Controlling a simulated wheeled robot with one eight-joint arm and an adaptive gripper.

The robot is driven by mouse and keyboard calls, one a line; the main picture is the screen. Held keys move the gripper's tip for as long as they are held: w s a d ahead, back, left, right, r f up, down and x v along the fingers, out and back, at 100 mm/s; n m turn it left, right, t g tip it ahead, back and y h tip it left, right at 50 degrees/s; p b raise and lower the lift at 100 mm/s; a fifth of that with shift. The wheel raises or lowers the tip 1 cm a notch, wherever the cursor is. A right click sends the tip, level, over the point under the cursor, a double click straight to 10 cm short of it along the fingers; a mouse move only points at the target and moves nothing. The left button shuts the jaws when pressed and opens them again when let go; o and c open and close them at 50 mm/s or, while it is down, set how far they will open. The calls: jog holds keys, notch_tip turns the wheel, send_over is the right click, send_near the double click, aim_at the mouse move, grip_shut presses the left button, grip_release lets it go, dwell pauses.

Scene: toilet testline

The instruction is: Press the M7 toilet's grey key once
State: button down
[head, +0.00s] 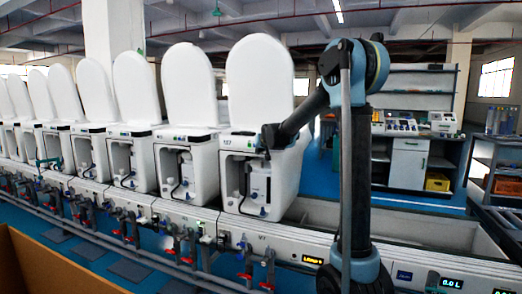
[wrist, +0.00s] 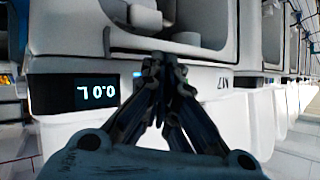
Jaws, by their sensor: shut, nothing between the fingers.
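The M7 toilet (head: 285,170) is a white unit with a raised lid (head: 261,82), at the near right end of the row in the head view. Its front panel (wrist: 212,73) shows upside down in the wrist view, with an M7 label and a lit display (wrist: 97,92) reading 0.0 L. My gripper (wrist: 160,62) is shut and empty, its tips over the panel strip between display and label. In the head view my gripper (head: 266,146) is at the upper front of this toilet. I cannot make out the grey key; the fingers cover part of the strip. Contact is unclear.
More white toilets (head: 185,150) with raised lids stand in a row to the left. Pipes with red valves (head: 222,262) run along the bench front below. A cardboard-coloured box wall (head: 45,270) is at lower left. A workbench (head: 408,160) stands behind at right.

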jog(key=shift+s+a, duration=0.1)
jog(key=shift+s, duration=0.15)
jog(key=s, duration=0.1)
jog(key=s+a, duration=0.1)
jog(key=s, duration=0.2)
jog(key=shift+s+a, duration=0.35)
dwell(0.3)
dwell(0.5)
